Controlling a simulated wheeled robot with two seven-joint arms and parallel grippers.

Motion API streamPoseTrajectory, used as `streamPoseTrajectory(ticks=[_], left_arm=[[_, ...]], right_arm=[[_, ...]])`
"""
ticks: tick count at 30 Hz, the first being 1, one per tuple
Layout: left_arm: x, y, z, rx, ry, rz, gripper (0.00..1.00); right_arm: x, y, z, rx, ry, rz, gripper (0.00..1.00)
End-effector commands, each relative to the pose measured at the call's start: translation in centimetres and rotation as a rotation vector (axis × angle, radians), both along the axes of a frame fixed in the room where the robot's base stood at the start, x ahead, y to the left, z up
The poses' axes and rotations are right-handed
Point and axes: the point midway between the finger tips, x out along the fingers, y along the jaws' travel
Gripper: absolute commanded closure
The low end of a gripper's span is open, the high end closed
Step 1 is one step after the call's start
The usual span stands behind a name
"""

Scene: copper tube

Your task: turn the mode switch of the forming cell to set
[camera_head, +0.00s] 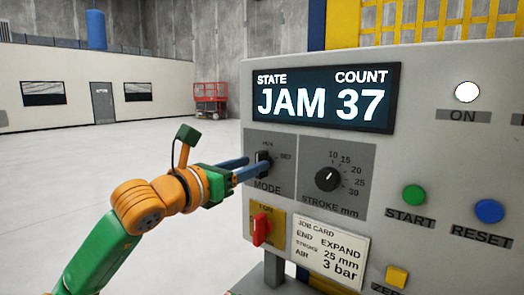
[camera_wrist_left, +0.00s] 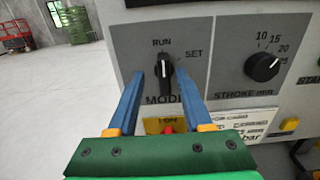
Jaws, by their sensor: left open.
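The mode switch (camera_head: 264,157) is a black knob on a grey plate on the front of the forming cell's panel. It also shows in the left wrist view (camera_wrist_left: 165,78), where its white mark points up towards RUN, with SET to the upper right. My left gripper (camera_head: 252,167) has its blue fingertips at the knob. In the left wrist view, the left gripper (camera_wrist_left: 151,78) is open with one finger on each side of the knob. I cannot tell whether either finger touches it. My right gripper is not in view.
The stroke dial (camera_head: 327,179) is right of the switch, and a red air switch (camera_head: 261,229) is below. The display (camera_head: 323,97) reads JAM 37. A job card (camera_head: 328,247), green start button (camera_head: 414,195) and blue reset button (camera_head: 489,211) are further right. The floor left is clear.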

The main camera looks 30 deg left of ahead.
Motion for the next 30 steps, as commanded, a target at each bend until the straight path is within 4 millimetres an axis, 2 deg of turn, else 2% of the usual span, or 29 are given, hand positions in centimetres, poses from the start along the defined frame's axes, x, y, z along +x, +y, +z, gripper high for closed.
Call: streamPoseTrajectory(ticks=[1,3,11,17,30], left_arm=[[0.7,-0.1,0.5,-0.003,0.002,-0.002,0.5],[1.5,-0.1,0.3,-0.002,0.002,-0.002,0.5],[1.9,-0.1,-0.1,0.001,0.0,0.0,0.5],[1.8,-0.1,-0.1,0.001,0.0,0.0,1.0],[1.8,-0.2,-0.1,0.05,-0.004,0.0,1.0]], right_arm=[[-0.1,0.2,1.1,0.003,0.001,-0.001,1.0],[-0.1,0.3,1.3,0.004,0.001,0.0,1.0],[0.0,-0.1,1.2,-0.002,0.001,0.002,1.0],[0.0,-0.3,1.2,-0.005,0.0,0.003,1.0],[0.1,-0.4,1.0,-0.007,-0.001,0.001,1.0]])
